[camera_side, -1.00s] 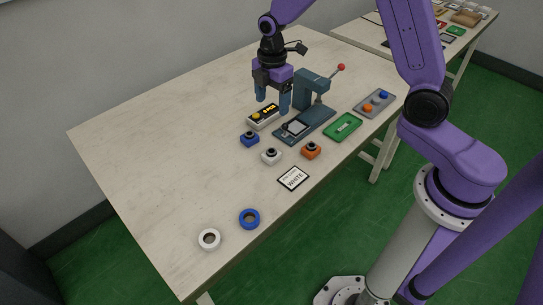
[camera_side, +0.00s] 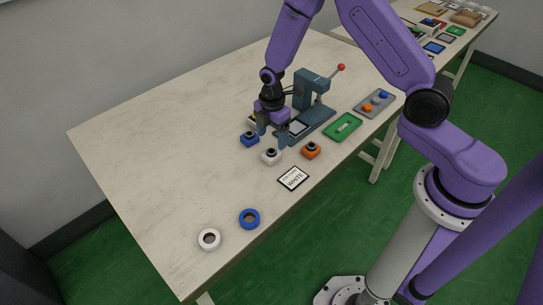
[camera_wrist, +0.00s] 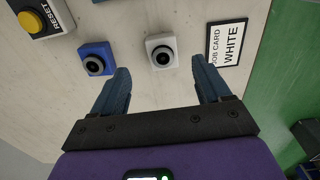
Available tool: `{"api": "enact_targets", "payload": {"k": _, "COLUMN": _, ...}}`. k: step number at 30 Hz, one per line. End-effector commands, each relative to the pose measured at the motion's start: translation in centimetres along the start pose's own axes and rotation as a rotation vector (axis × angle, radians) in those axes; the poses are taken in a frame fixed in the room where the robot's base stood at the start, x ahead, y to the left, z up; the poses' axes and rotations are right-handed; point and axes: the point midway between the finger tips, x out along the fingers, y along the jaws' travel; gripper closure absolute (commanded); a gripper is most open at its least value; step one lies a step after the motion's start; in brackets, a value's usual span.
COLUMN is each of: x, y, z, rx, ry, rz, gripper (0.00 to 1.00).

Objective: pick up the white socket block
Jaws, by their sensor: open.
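The white socket block (camera_side: 271,157) sits on the table with a dark round socket on its top. It also shows in the wrist view (camera_wrist: 161,50), ahead of the fingertips and between their lines. My gripper (camera_side: 271,142) is open and empty, low and just behind the block in the side view. In the wrist view my gripper's two fingers (camera_wrist: 160,72) are spread apart, and no contact with the block is visible.
A blue block (camera_side: 249,139) and an orange block (camera_side: 311,151) flank the white one. A job card reading WHITE (camera_side: 293,178) lies in front. A press (camera_side: 308,115) stands behind. A white ring (camera_side: 209,239) and blue ring (camera_side: 249,218) lie near the front, with clear table leftward.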

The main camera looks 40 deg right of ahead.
Motion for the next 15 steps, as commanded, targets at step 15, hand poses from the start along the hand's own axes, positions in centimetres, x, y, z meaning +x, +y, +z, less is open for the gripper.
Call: {"api": "enact_targets", "payload": {"k": 15, "x": 5.0, "y": -0.3, "z": -0.6, "rx": 0.0, "ry": 0.002, "rz": 0.001, "gripper": 0.23}}
